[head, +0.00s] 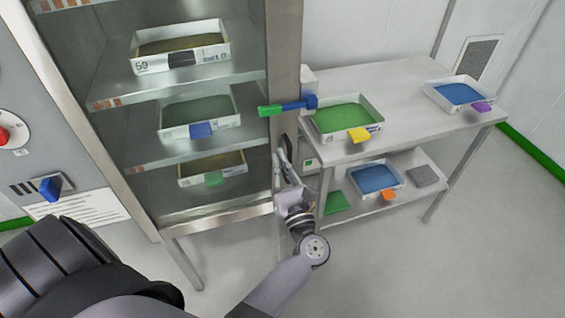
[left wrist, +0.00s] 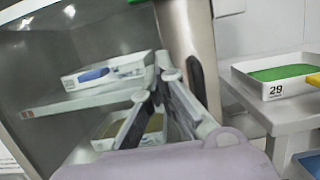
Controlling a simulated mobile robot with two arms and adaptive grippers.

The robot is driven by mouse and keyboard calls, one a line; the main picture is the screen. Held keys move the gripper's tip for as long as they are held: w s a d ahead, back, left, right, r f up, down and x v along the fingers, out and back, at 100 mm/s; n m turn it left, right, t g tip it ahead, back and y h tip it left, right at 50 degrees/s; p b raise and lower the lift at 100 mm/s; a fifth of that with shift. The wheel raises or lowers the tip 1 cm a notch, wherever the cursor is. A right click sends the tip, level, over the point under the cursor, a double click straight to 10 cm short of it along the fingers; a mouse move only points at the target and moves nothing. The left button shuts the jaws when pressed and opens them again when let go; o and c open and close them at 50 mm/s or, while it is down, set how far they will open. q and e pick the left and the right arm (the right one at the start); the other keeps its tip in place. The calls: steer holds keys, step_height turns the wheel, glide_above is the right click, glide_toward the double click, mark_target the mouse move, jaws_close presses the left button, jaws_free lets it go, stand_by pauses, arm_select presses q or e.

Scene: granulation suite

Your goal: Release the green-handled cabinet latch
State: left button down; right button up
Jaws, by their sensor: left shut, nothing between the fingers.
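The cabinet latch (head: 287,106) is on the right post of the glass-fronted cabinet (head: 285,62) in the head view. It has a green grip at its left end and a blue bar running right to a blue block. The bar lies nearly level across the post. My left gripper (head: 280,152) is shut and empty. It is below the latch, in front of the lower post, apart from the latch. In the left wrist view its fingers (left wrist: 162,64) come together in front of the cabinet shelves. I cannot make out the latch there. My right gripper is not in view.
Trays stand on the cabinet shelves. A steel table (head: 400,119) right of the cabinet holds a green-filled tray (head: 376,133) and a blue-filled tray (head: 435,101). A dark oval fitting (left wrist: 196,75) is on the post. A panel with a blue knob (head: 50,187) is at left.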

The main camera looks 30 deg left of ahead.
mark_target(288, 107)
arm_select(q)
steer(key=p+x, duration=0.1)
steer(key=x, duration=0.2)
steer(key=p+x, duration=0.1)
steer(key=x, duration=0.2)
steer(key=shift+r, duration=0.25)
step_height(288, 107, up, 2)
steer(key=shift+s+d+r+p, duration=0.1)
steer(key=shift+d+p, duration=0.1)
steer(key=shift+p, duration=0.65)
steer(key=shift+d+r+p, duration=0.1)
steer(key=shift+r+p, duration=0.25)
steer(key=shift+r, duration=0.2)
steer(key=shift+r, duration=0.1)
